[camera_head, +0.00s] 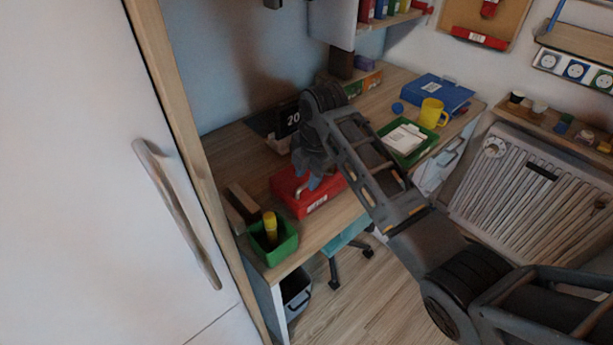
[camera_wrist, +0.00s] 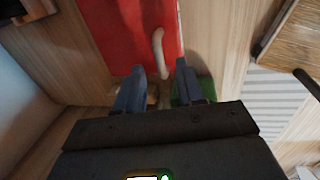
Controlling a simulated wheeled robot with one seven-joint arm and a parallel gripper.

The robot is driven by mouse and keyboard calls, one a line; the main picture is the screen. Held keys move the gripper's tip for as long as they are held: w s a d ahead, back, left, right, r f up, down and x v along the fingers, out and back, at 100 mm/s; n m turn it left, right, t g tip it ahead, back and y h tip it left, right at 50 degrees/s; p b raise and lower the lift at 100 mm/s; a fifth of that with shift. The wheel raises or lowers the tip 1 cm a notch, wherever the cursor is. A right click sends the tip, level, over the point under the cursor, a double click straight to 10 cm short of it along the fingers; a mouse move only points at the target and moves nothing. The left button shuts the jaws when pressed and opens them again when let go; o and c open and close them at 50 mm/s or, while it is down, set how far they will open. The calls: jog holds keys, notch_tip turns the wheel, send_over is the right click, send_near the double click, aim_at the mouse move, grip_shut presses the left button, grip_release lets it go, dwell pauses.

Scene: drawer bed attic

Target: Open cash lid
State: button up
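The red cash box (camera_head: 321,196) sits near the front edge of the wooden desk, its lid closed. It has a pale curved handle (camera_wrist: 158,48) on its red top, and the box fills the upper middle of the wrist view (camera_wrist: 110,30). My gripper (camera_head: 312,181) is over the box, pointing down. In the wrist view its two blue-grey fingers (camera_wrist: 160,70) are spread apart, with the near end of the handle appearing between the tips. I cannot tell whether a finger touches the handle. My arm hides part of the box's surroundings in the head view.
A green pot (camera_head: 284,247) with a yellow item stands left of the box, beside a wooden block. A black calendar (camera_head: 289,119) stands behind. A green tray (camera_head: 419,151), yellow mug (camera_head: 432,113) and blue binder (camera_head: 437,90) are to the right. A white cabinet door (camera_head: 80,200) fills the left.

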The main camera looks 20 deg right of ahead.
jog(key=shift+w+a+f, duration=0.1)
jog(key=shift+w+f, duration=0.1)
jog(key=shift+f, duration=0.8)
grip_shut()
dwell(0.8)
